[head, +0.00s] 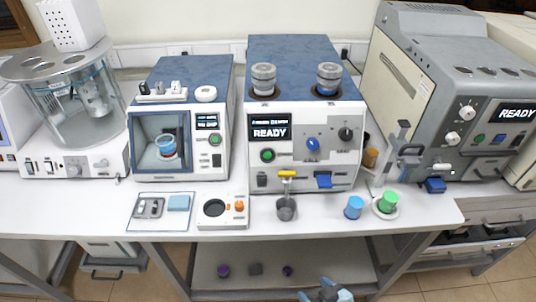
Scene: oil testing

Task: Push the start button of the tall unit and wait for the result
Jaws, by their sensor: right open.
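A tall blue-topped unit (300,85) stands in the middle of the bench, its dark display (270,127) reading READY. A round green button (267,155) sits below that display, with a blue knob (312,144) and a black knob (346,134) to its right. Two metal cups with dark collars sit on its top front. A larger grey unit (425,85) on the right also reads READY and has a green button (479,138). My right gripper (327,291) is at the bottom edge, below the bench front, open and apart from everything. My left gripper is out of view.
A grey cup (286,208) stands under the middle unit's yellow spout. A blue cup (354,207) and a green cup (388,202) stand to the right. A small device (222,211), a smaller unit (183,125) and a glass bath (78,105) are left.

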